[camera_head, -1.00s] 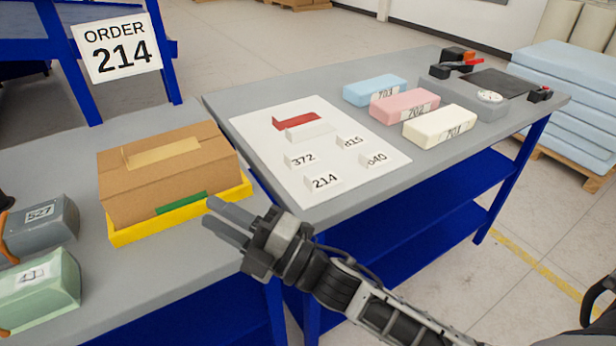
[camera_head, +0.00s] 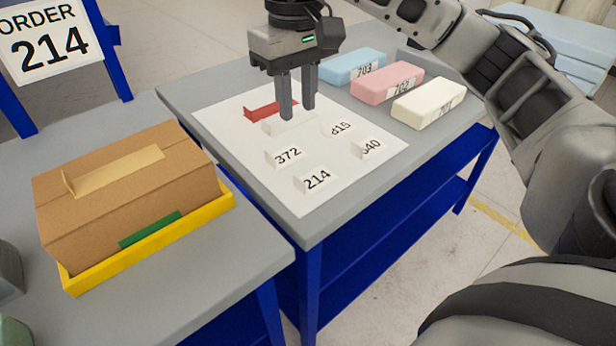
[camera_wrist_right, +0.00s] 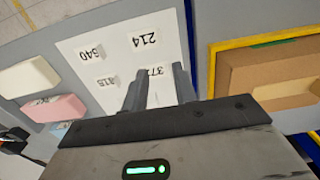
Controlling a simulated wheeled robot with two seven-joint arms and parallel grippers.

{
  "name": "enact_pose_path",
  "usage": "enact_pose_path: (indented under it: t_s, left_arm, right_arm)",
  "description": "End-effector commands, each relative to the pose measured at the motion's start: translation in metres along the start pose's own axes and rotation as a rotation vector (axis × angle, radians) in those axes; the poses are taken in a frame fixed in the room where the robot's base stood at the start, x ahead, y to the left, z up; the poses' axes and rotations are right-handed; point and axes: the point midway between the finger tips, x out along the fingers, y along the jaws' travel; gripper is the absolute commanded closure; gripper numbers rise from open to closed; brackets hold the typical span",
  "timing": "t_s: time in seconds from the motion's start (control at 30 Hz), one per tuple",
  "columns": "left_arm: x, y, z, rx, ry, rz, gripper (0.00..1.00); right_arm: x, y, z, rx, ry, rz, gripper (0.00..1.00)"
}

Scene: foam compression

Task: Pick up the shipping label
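Small white labels stand on a white sheet (camera_head: 236,138) on the far table: label 214 (camera_head: 316,181), label 372 (camera_head: 286,157), one reading about 815 (camera_head: 338,130) and one reading about 640 (camera_head: 371,148). An order sign (camera_head: 48,45) at upper left reads 214. My right gripper (camera_head: 297,112) points down over the back of the sheet, fingers apart and empty. It hides part of a blank white piece (camera_head: 273,127) and a red piece (camera_head: 262,112). In the right wrist view, label 214 (camera_wrist_right: 143,40) lies beyond the fingers (camera_wrist_right: 159,68). My left gripper is out of view.
A cardboard box (camera_head: 120,190) sits in a yellow tray (camera_head: 150,252) on the near table. Blue (camera_head: 345,68), pink (camera_head: 380,82) and cream (camera_head: 425,105) foam blocks stand right of the sheet. My right arm crosses the right side.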

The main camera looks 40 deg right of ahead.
Motion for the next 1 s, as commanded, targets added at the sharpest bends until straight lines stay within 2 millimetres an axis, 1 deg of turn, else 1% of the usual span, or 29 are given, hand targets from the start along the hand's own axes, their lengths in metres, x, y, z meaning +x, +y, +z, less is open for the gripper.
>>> enact_pose_path:
  t_s: [0.03, 0.2, 0.3, 0.4, 0.5, 0.67, 0.83, 0.9, 1.0]
  left_arm:
    - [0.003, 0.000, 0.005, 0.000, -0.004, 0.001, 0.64]
    - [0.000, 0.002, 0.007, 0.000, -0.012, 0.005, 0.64]
    - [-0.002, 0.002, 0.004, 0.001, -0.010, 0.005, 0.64]
    - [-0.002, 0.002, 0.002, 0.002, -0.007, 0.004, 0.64]
    - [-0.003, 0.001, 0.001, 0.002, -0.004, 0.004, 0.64]
    - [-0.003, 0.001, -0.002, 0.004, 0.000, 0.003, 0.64]
    - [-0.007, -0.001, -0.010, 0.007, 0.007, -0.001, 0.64]
    - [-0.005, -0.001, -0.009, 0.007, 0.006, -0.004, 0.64]
    - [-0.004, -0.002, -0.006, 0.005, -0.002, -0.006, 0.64]
  right_arm:
    - [0.015, -0.001, 0.001, -0.003, -0.009, -0.001, 0.72]
    - [0.049, -0.001, 0.002, -0.002, -0.009, -0.002, 0.72]
    - [0.068, -0.001, 0.002, -0.002, -0.007, -0.003, 0.72]
    - [0.084, -0.002, 0.001, -0.001, -0.006, -0.003, 0.72]
    - [0.093, -0.002, 0.001, -0.001, -0.004, -0.005, 0.72]
    - [0.102, -0.002, 0.001, -0.001, -0.004, -0.005, 0.72]
    - [0.127, -0.003, 0.004, -0.002, -0.008, -0.005, 0.72]
    - [0.138, -0.003, 0.003, -0.001, -0.006, -0.006, 0.72]
    - [0.146, -0.003, 0.003, 0.000, -0.004, -0.006, 0.72]
